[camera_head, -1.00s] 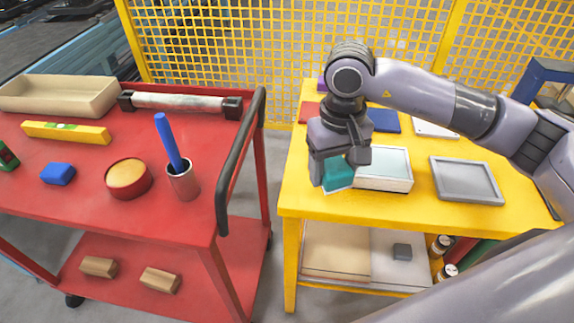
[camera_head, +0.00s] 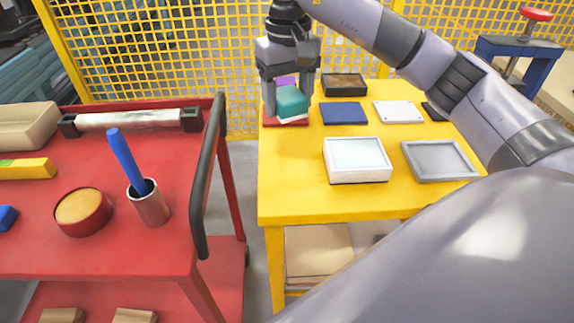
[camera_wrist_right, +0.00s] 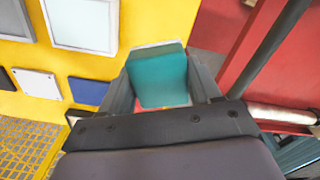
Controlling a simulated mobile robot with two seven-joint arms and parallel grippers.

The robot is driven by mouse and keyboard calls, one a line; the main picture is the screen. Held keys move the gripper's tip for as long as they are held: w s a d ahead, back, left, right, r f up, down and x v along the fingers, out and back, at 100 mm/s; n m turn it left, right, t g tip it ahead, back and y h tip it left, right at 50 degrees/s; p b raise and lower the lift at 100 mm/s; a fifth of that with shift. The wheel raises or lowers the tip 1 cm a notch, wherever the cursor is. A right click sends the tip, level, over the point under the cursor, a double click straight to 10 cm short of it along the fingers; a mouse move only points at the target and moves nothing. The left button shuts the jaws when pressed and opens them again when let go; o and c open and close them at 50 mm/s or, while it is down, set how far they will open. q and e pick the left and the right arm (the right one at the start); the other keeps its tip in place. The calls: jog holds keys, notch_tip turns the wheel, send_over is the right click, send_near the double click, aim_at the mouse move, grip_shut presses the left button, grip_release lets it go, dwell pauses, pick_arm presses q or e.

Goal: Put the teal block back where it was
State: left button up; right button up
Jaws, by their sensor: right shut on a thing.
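The teal block (camera_head: 292,102), with a white lower edge, is between the fingers of my right gripper (camera_head: 290,98). The gripper points down and is shut on it. The block is over the red flat plate (camera_head: 271,122) at the far left corner of the yellow table (camera_head: 300,200). I cannot tell whether it touches the plate. In the right wrist view the teal block (camera_wrist_right: 160,78) fills the space between the fingers, with a little red showing beyond it. My left gripper is not in view.
A purple piece (camera_head: 286,81) is just behind the block. A blue plate (camera_head: 344,113), a white plate (camera_head: 398,111) and a dark tray (camera_head: 345,83) lie to the right. Nearer are a white box (camera_head: 357,174) and a grey tray (camera_head: 440,174). A red cart (camera_head: 110,235) stands left.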

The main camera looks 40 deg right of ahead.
send_over(287, 171)
notch_tip(287, 171, down, 11)
jog(key=shift+d+r, duration=0.1)
jog(key=shift+r, duration=0.05)
notch_tip(287, 171, down, 4)
jog(key=shift+f, duration=0.2)
jog(key=shift+f+b, duration=0.2)
jog(key=shift+b, duration=0.25)
jog(key=o, duration=1)
jog(key=shift+r, duration=0.1)
